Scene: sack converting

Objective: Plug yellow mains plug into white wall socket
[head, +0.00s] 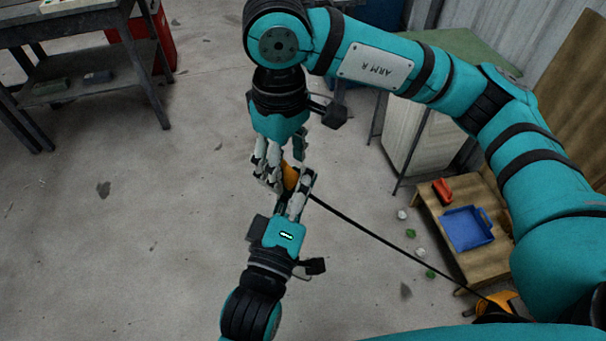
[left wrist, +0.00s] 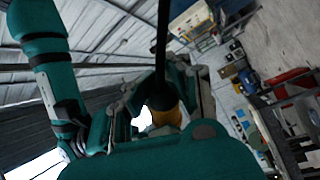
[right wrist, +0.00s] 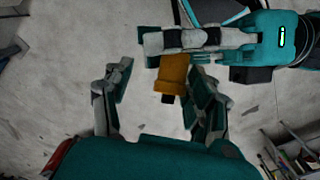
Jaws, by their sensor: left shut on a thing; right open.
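The yellow mains plug (head: 290,176) is between my two grippers in the head view, well above the floor. My left gripper (head: 287,184) is shut on it; the plug (left wrist: 166,110) also shows between its fingers in the left wrist view. A black cable (head: 370,235) runs from the plug toward the lower right. My right gripper (head: 280,158) is open, facing the left one. In the right wrist view the plug (right wrist: 173,75) sits between the right gripper's spread fingers (right wrist: 160,92), nearer the right finger; I cannot tell if they touch. I cannot make out the white wall socket in any view.
A low wooden table (head: 448,228) at right holds a blue tray (head: 467,229) and a red object (head: 442,190). A yellow-orange object (head: 500,300) lies near the cable's far end. A dark workbench (head: 70,35) stands at upper left. The floor at left is open.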

